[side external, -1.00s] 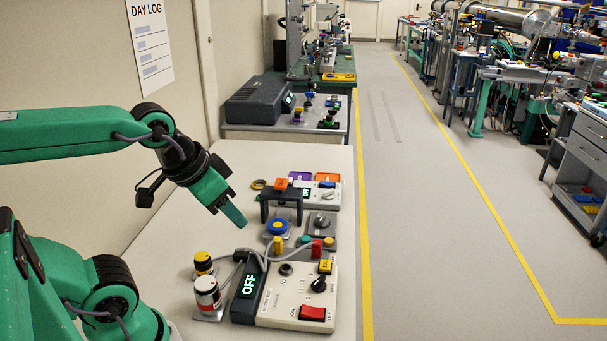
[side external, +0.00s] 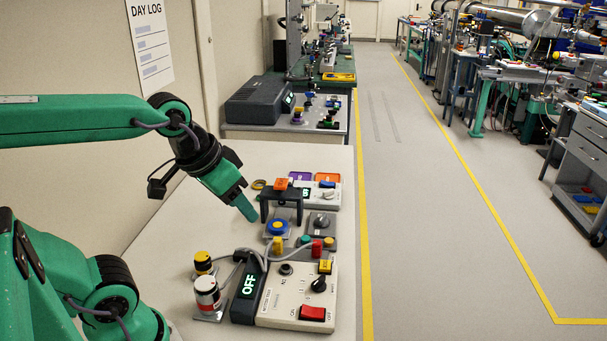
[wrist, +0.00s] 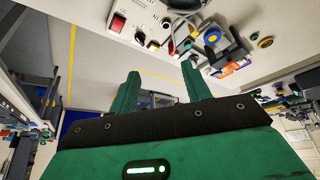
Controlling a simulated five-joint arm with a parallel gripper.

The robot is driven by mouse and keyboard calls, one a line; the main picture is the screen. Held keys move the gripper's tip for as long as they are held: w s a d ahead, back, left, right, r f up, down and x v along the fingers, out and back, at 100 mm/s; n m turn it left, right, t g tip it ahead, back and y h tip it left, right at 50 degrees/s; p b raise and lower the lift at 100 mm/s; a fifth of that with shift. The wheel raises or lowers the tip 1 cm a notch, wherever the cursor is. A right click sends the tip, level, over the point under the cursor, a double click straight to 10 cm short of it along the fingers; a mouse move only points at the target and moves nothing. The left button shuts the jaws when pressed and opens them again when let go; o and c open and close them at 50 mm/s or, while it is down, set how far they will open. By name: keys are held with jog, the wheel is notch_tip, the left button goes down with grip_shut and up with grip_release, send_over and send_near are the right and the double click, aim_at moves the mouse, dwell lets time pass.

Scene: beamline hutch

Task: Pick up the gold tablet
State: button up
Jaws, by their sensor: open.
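A small round gold piece, which I take to be the gold tablet (side external: 259,184), lies on the white bench left of the dark bridge-shaped stand; it looks flat, with a darker middle. In the wrist view a gold disc (wrist: 265,42) shows at the upper right, past the blue button. My gripper (side external: 246,211) is above the bench, pointing down and to the right, nearer the camera than the gold piece and apart from it. In the wrist view my gripper (wrist: 160,72) has its two green fingers spread, with nothing between them.
A blue round button (side external: 278,227) is right of my gripper. A control box (side external: 297,292) with an OFF display and cables is in front. The bench's left side is clear.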

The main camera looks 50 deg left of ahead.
jog(key=w+n+g, duration=0.1)
jog(key=w+n, duration=0.1)
jog(key=w, duration=0.5)
jog(key=n+g, duration=0.4)
jog(key=n, duration=0.2)
send_over(329, 240)
notch_tip(329, 240, down, 16)
jog(key=shift+a+f, duration=0.1)
jog(key=shift+f, duration=0.1)
jog(key=shift+f, duration=0.1)
jog(key=shift+f, duration=1.2)
jog(key=shift+f, duration=0.1)
jog(key=shift+f, duration=2.5)
